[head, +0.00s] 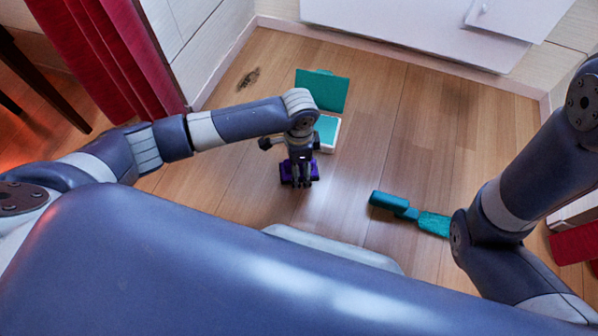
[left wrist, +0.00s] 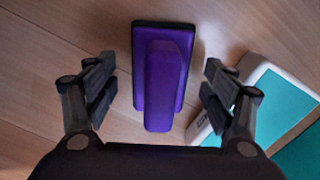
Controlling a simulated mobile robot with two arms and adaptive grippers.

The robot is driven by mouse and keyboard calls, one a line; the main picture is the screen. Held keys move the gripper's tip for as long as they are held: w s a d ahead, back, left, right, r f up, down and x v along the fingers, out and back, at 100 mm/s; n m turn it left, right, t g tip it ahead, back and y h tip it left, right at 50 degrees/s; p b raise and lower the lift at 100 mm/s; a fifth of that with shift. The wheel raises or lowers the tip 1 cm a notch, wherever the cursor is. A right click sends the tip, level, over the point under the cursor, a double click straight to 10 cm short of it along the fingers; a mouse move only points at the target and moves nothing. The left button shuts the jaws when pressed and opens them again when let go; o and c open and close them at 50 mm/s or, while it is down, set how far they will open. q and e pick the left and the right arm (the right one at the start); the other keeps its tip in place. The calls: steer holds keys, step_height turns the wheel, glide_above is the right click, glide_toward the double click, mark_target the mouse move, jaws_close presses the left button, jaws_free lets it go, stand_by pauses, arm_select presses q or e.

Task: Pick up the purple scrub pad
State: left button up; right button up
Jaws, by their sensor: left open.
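The purple scrub pad (head: 314,171) lies on the wooden floor below my left gripper (head: 300,178), which partly covers it in the head view. In the left wrist view the scrub pad (left wrist: 164,75) is a dark-edged purple block with a raised purple handle along it. My left gripper (left wrist: 158,98) is open, with one finger on each side of the pad and a visible gap to it on both sides. My right arm shows at the right of the head view, but its gripper is not visible.
A teal brush-like tool (head: 405,207) lies to the right. A red curtain (head: 105,50) hangs at the left. Floor between is clear.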

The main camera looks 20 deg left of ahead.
arm_select(q)
steer(key=c, duration=1.3)
steer(key=shift+f, duration=0.1)
